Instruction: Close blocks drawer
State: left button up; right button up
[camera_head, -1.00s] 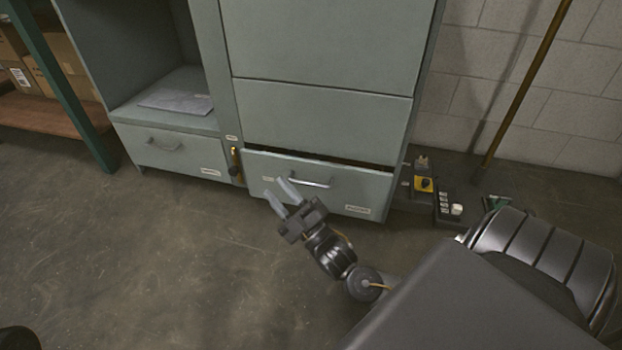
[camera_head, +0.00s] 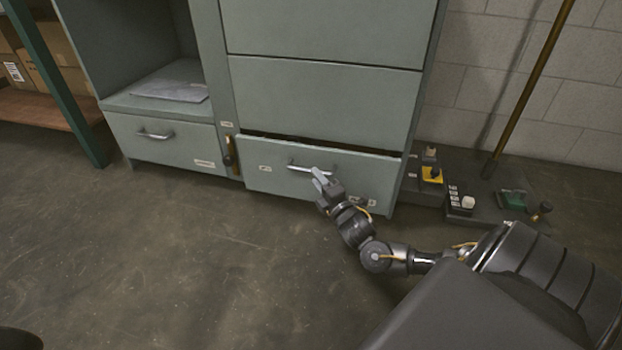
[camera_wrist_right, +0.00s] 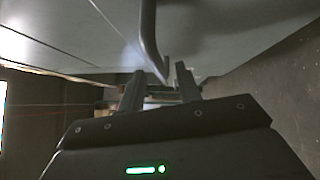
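The lower grey drawer (camera_head: 275,172) of the large cabinet stands slightly open, with a dark gap along its top edge. Its label is too small to read. Its metal handle (camera_head: 312,168) is on the front and also shows close up in the right wrist view (camera_wrist_right: 149,38). My right gripper (camera_head: 319,178) is at the drawer front, just below the handle. In the right wrist view its two fingers (camera_wrist_right: 160,82) are apart, with the handle's bar near the gap between their tips; contact cannot be told. My left gripper is not in view.
A shut drawer (camera_head: 165,146) with a handle sits left, under an open shelf holding a flat grey sheet (camera_head: 172,91). A panel with a yellow switch (camera_head: 431,175) and other controls stands right of the cabinet. A brown pole (camera_head: 530,88) leans there. The floor (camera_head: 190,270) in front is clear.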

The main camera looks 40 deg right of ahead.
jog(key=shift+b+x, duration=0.95)
jog(key=shift+x, duration=1.2)
grip_shut()
